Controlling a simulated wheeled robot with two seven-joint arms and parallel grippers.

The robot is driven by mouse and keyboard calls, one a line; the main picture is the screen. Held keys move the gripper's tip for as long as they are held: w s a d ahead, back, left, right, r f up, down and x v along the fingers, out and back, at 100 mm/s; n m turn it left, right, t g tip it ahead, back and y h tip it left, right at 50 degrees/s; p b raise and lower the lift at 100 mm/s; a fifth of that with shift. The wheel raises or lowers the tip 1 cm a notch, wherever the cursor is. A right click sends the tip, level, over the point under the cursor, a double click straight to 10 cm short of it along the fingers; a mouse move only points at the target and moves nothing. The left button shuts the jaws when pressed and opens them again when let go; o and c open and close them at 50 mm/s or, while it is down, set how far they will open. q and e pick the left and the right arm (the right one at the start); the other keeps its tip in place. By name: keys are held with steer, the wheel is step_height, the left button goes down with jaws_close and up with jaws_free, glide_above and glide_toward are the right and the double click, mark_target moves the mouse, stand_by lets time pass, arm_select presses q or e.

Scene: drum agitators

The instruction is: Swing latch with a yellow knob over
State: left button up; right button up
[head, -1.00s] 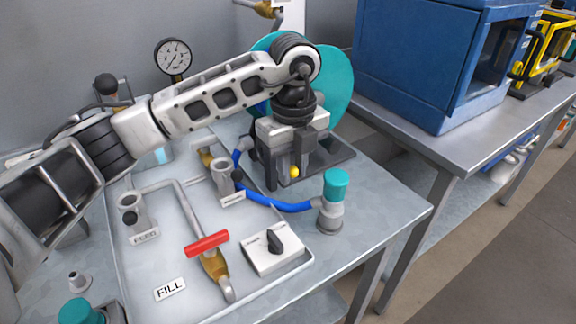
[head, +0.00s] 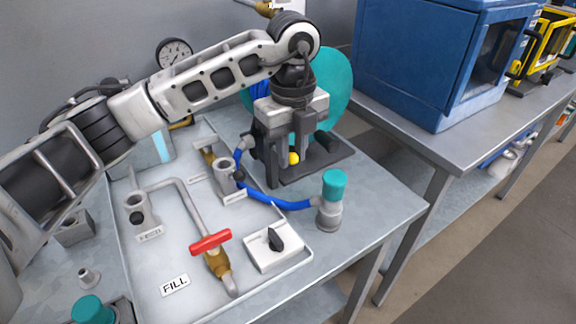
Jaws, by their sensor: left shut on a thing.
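The latch's yellow knob (head: 293,158) shows low between the fingers of my left gripper (head: 290,165), in front of the teal drum (head: 335,88). The gripper points down over a dark base plate (head: 325,160) and is shut on the knob. The latch's arm is mostly hidden behind the gripper. My right gripper is not in the head view.
A tray with a red-handled valve (head: 210,242), a FILL label (head: 175,285) and a switch box (head: 277,245) lies in front. A blue hose (head: 275,203) runs to a teal-capped fitting (head: 334,187). A blue cabinet (head: 415,60) stands on the right table.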

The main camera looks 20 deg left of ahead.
arm_select(q)
steer(key=shift+w+r, duration=0.1)
steer(key=shift+r, duration=0.1)
steer(key=shift+w+a+r+p, duration=0.25)
steer(key=shift+r+p, duration=0.1)
steer(key=shift+r, duration=0.2)
steer(key=shift+w+a+r+p, duration=0.1)
steer(key=shift+a+r+p, duration=0.2)
steer(key=shift+r, duration=0.25)
steer(key=o, duration=0.8)
steer(key=shift+o, duration=0.2)
steer(key=shift+f, duration=0.1)
steer(key=shift+d, duration=0.1)
step_height(320, 180, up, 6)
steer(key=p, duration=0.3)
steer(key=shift+f+p, duration=0.1)
steer(key=shift+p, duration=0.3)
steer(key=shift+s+r, duration=0.1)
steer(key=shift+r, duration=1.45)
